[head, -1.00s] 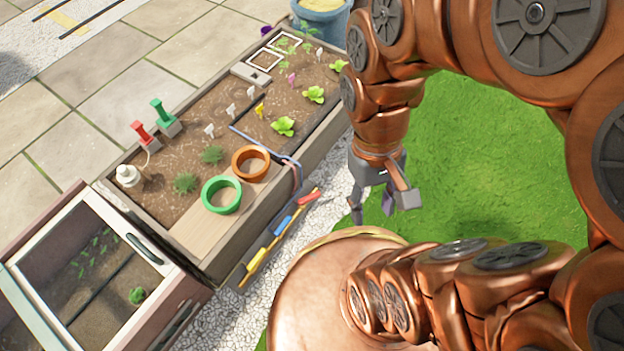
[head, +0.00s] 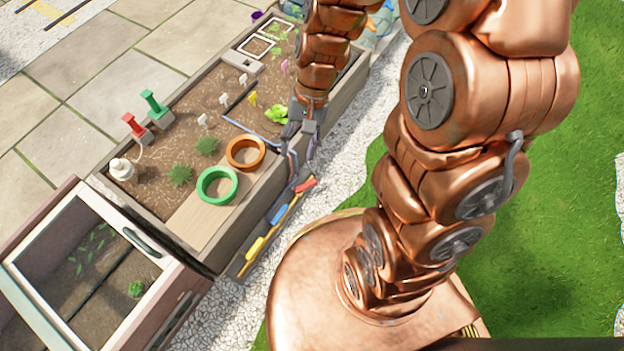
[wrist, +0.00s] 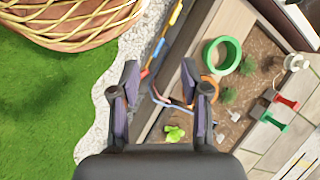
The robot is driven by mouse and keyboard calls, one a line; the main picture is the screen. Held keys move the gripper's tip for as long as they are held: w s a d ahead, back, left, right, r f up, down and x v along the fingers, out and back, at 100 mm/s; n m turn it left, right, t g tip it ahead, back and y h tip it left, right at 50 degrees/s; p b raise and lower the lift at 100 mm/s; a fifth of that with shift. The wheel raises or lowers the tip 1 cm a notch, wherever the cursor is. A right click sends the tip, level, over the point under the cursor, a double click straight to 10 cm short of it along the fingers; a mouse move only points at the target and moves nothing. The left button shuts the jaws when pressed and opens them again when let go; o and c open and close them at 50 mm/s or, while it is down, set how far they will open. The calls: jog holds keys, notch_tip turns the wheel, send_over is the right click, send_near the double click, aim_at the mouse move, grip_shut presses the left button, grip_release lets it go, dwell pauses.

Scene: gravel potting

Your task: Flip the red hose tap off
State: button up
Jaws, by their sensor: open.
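The red hose tap (head: 134,127) stands on a grey block at the far edge of the planter bed, left of a green tap (head: 153,105). In the wrist view the red tap (wrist: 286,102) is at the right, beside the green tap (wrist: 272,121). My gripper (head: 301,150) is open and empty, over the near edge of the planter, well to the right of the red tap. In the wrist view its two fingers (wrist: 160,80) are spread, with the planter's edge between and below them.
A green ring (head: 217,186) and an orange ring (head: 245,153) sit on the planter's wooden board. A cold frame (head: 88,262) is at lower left. Colored clips (head: 278,213) line the near side.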

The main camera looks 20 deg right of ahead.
jog(key=w+f+m+y, duration=0.1)
jog(key=w+f+m, duration=0.2)
jog(key=w+f, duration=0.45)
jog(key=m+t, duration=0.2)
jog(key=m, duration=0.7)
send_near(310, 183)
jog(key=f, duration=0.1)
jog(key=shift+b+x, duration=1.6)
jog(key=shift+x, duration=2.2)
jog(key=shift+a+r, duration=0.1)
grip_shut()
